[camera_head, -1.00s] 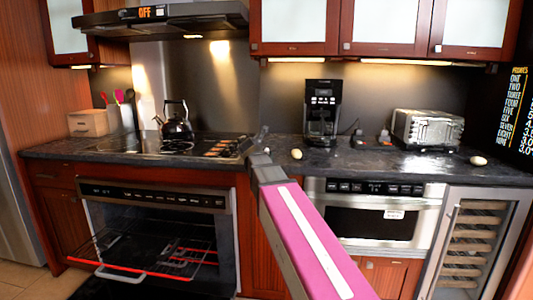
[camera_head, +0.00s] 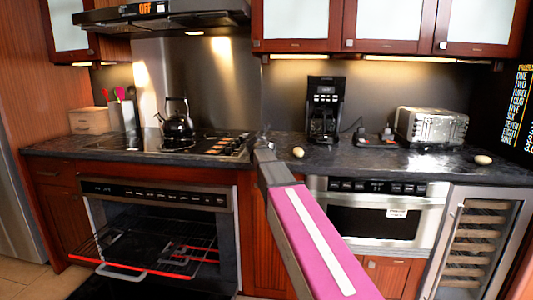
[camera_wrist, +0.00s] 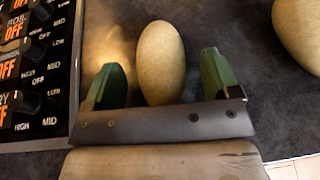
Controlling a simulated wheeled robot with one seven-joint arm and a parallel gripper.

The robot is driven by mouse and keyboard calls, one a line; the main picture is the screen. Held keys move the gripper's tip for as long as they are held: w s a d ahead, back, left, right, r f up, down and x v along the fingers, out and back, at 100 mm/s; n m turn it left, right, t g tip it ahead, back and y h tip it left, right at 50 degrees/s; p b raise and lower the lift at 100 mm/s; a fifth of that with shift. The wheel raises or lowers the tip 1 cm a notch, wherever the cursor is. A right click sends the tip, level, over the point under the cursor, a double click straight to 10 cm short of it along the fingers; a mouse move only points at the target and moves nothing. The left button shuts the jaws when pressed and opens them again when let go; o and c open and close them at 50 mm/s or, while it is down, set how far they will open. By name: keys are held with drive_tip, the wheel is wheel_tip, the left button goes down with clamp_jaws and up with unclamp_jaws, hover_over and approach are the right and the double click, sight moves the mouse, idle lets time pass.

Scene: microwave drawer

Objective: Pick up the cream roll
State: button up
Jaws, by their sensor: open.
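A pale tan, egg-shaped thing that fits the cream roll (camera_wrist: 160,62) lies on the dark counter in the wrist view. It appears between the two green fingers of my gripper (camera_wrist: 160,78), which is open with a gap on each side. A second similar oval (camera_wrist: 300,32) shows at the upper right of the wrist view. In the head view my gripper (camera_head: 263,136) is over the counter beside the stove's right edge, small and partly hidden by my arm. One pale oval (camera_head: 298,152) lies just right of it, and another (camera_head: 483,160) lies at the far right.
The stove knobs (camera_wrist: 30,75) are close on the left in the wrist view. A kettle (camera_head: 177,122) stands on the stove. A coffee maker (camera_head: 324,110) and a toaster (camera_head: 430,127) stand at the back. The oven below is open with its rack (camera_head: 140,260) out.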

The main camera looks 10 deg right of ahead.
drive_tip(key=shift+x, duration=0.85)
drive_tip(key=c, duration=1)
